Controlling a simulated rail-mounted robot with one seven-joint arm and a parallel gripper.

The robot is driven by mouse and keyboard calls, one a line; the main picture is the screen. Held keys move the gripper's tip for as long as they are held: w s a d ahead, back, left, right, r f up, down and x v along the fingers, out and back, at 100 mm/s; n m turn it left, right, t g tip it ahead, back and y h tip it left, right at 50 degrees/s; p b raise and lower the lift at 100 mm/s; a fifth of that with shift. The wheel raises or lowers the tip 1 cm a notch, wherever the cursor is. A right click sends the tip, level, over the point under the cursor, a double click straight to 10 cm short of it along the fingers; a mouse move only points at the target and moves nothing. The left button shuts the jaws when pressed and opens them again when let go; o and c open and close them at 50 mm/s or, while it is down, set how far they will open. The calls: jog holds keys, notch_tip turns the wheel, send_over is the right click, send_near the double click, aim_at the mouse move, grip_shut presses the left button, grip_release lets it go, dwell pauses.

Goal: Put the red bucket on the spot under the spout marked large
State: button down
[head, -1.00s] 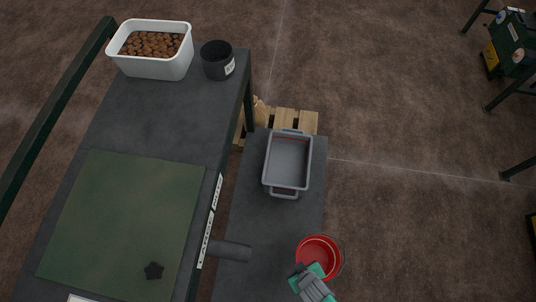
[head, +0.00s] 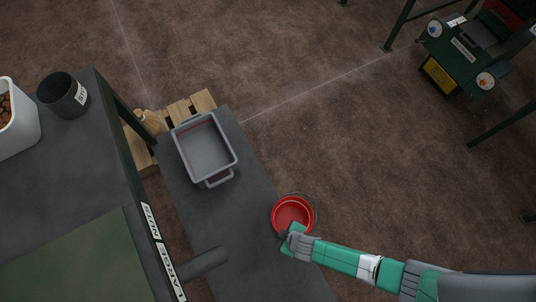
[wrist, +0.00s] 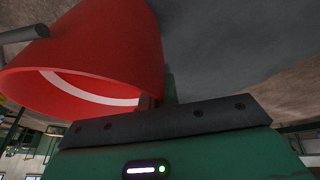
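The red bucket (head: 290,213) is near the right edge of the lower grey bench, its opening facing up and a thin handle loop beside it. My gripper (head: 291,233) is at the bucket's near rim and appears shut on it. In the wrist view the bucket (wrist: 110,55) fills the upper left, close against my gripper's dark finger bar (wrist: 165,123); the grip itself is partly hidden. Whether the bucket touches the bench is unclear. The spout (head: 204,263) sticks out from the upper table beside the large label (head: 163,258), left of the bucket. The floor spot beneath it is hidden.
A grey tray (head: 207,150) stands on the lower bench (head: 235,215), behind the bucket. A second label (head: 150,221) is on the table edge. A black pot (head: 62,95) and a white bin (head: 15,130) stand on the upper table. The bench between spout and bucket is clear.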

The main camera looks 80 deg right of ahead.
jog(key=w+a+f+b, duration=0.1)
jog(key=w+a+b, duration=0.2)
jog(key=w+a, duration=0.3)
jog(key=w+a+b, duration=0.3)
jog(key=w+a, duration=0.3)
jog(key=w, duration=0.5)
jog(key=shift+f+b, duration=0.3)
jog(key=shift+f, duration=0.1)
jog(key=c, duration=1.7)
grip_release()
jog(key=shift+s+d, duration=0.1)
jog(key=p+v, duration=0.5)
jog(key=v, duration=0.7)
jog(key=shift+r, duration=0.15)
